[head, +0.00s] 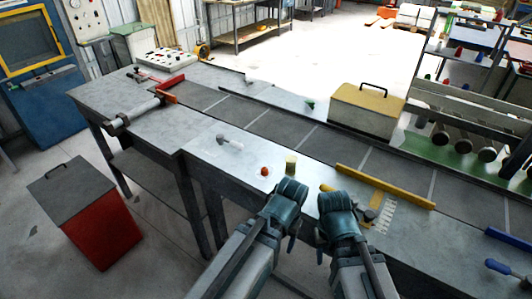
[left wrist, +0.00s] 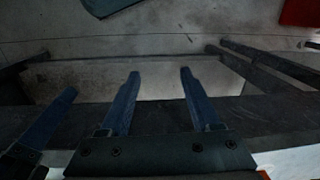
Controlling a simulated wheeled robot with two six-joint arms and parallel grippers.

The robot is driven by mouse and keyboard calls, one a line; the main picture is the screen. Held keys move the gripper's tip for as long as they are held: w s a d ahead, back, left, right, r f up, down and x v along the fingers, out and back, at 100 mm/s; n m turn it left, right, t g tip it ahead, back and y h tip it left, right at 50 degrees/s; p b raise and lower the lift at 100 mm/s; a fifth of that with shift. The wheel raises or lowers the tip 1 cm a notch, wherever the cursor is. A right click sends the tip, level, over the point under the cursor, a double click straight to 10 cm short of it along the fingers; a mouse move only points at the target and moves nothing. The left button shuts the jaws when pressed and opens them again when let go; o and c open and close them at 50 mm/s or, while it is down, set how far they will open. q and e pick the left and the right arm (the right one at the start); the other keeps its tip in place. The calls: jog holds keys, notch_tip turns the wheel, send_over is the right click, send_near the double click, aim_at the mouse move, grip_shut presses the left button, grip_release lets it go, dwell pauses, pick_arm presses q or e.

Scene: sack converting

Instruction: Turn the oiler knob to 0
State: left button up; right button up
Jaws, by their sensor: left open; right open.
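I cannot tell for certain which part is the oiler knob. A small dark knob-like part (head: 369,215) sits beside a white marked scale (head: 386,218) on the bench, just right of my right gripper (head: 338,208). A red round knob (head: 264,171) and a pale yellow-green cylinder (head: 291,164) stand on the bench beyond my left gripper (head: 286,196). Both grippers are at the bench's near side, apart from these parts. In the left wrist view my left gripper (left wrist: 160,88) is open and empty, its blue fingers spread. No setting can be read.
A yellow bar (head: 385,186) lies along the bench right of the grippers. A tan box with a black handle (head: 366,110) stands behind the dark conveyor strip (head: 245,112). A red bin with grey lid (head: 100,232) is on the floor at left. A blue-handled tool (head: 498,266) lies at right.

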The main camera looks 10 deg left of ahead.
pick_arm(q)
jog(key=w+a+r+n+p, duration=0.1)
jog(key=w+a+r+p, duration=0.15)
jog(key=r+p, duration=0.35)
jog(key=w+a+r+p, duration=0.1)
jog(key=a+r+p, duration=0.2)
jog(key=r+p, duration=0.35)
notch_tip(320, 180, up, 8)
jog(key=m+h+p, duration=0.1)
jog(key=m+p, duration=0.4)
jog(key=m, duration=1.3)
send_over(265, 169)
jog(key=shift+w+f, duration=0.1)
jog(key=shift+w, duration=0.15)
pick_arm(e)
notch_tip(265, 169, up, 20)
jog(key=shift+r, duration=0.2)
pick_arm(q)
jog(key=shift+f, duration=0.1)
pick_arm(e)
jog(key=shift+s+f, duration=0.1)
pick_arm(q)
jog(key=f+b, duration=1.3)
jog(key=b, duration=0.1)
jog(key=shift+s+f, duration=0.25)
jog(key=shift+f, duration=0.1)
pick_arm(e)
notch_tip(265, 169, down, 14)
jog(key=shift+r, duration=0.2)
